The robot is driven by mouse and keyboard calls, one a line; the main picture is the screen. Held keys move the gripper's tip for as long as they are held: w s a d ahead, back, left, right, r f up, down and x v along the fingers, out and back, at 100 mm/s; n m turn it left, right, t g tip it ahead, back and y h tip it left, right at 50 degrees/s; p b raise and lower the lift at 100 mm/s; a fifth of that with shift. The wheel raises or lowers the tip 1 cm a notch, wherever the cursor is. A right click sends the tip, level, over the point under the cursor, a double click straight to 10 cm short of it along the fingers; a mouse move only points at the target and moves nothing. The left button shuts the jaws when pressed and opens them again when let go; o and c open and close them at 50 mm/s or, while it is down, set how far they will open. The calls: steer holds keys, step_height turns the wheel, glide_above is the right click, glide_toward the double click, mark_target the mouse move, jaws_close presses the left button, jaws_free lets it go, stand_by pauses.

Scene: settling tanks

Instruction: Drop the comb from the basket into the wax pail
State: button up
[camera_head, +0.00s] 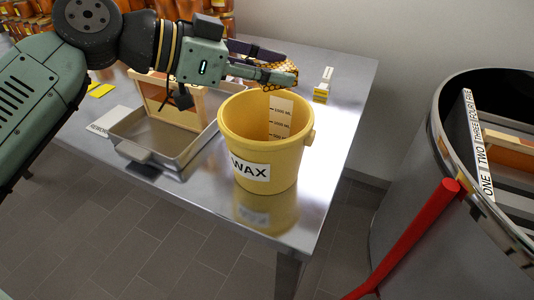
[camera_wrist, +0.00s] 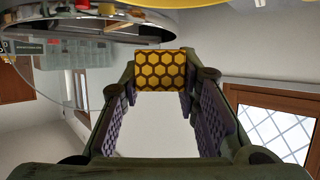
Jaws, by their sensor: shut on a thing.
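My gripper (camera_head: 279,69) is shut on the comb (camera_head: 291,68), a small piece with a yellow and dark honeycomb pattern. In the wrist view the comb (camera_wrist: 160,70) sits between the far ends of the two fingers. In the head view my gripper and the comb appear over the far rim of the wax pail (camera_head: 236,143). The pail is yellow, upright on the metal table, with a WAX label and a marked scale inside. The comb looks clear of the rim, but its exact height is hard to tell. No basket is plainly identifiable.
A metal tray (camera_head: 147,153) with a wooden frame (camera_head: 186,107) in it stands left of the pail on the table (camera_head: 344,75). A small yellow and white block (camera_head: 322,87) stands behind. A large metal drum (camera_head: 408,190) with a numbered strip and red handle (camera_head: 420,225) is at right.

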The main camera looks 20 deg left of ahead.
steer(key=shift+f, duration=0.7)
steer(key=o, duration=1.2)
steer(key=shift+o, duration=0.2)
steer(key=shift+r, duration=0.1)
step_height(320, 180, up, 10)
steer(key=shift+f, duration=0.1)
